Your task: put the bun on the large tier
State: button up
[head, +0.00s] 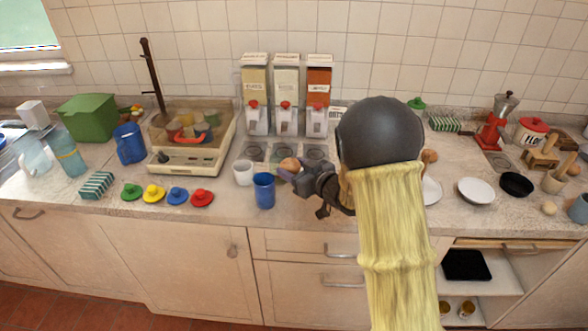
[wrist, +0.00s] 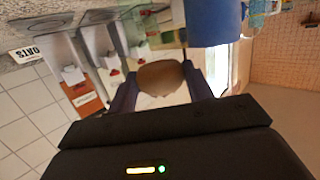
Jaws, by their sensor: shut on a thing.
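The brown round bun (head: 290,165) is between the fingers of my gripper (head: 293,174), near the middle of the counter. In the wrist view the bun (wrist: 160,78) sits between the two dark fingers, which are shut on it. A white round surface (head: 432,191) shows just right of my arm, partly hidden by it. I cannot tell whether it is the large tier. Another brown round item (head: 430,156) shows above it, beside my arm. My arm hides the counter between the gripper and these things.
A blue cup (head: 264,191) and a white cup (head: 243,173) stand just left of my gripper. Three dispensers (head: 286,100) stand behind it. A white plate (head: 476,191) and a black bowl (head: 516,184) lie to the right. Coloured lids (head: 177,196) line the front left.

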jog(key=shift+d, duration=0.1)
jog(key=d+m+t+h+p, duration=0.1)
jog(key=d, duration=0.1)
jog(key=d+f+m+t+h+p, duration=0.1)
jog(key=d+h+p, duration=0.1)
jog(key=d, duration=0.1)
jog(key=d+f+m+h+p, duration=0.1)
jog(key=d+m, duration=0.1)
jog(key=shift+d+t+h+p, duration=0.2)
jog(key=shift+t+h+p, duration=0.1)
jog(key=shift+t+h, duration=0.1)
jog(key=s+d+m+h+p, duration=0.1)
jog(key=d+h, duration=0.1)
jog(key=d, duration=0.1)
jog(key=s+d+f+m+t+h+p, duration=0.1)
jog(key=d+m+h, duration=0.1)
jog(key=d, duration=0.2)
jog(key=s+d+m+h+p, duration=0.1)
jog(key=d+h, duration=0.1)
jog(key=d, duration=0.1)
jog(key=shift+s+d+f+m, duration=0.15)
jog(key=shift+s+f+m, duration=0.05)
jog(key=shift+f+m, duration=0.15)
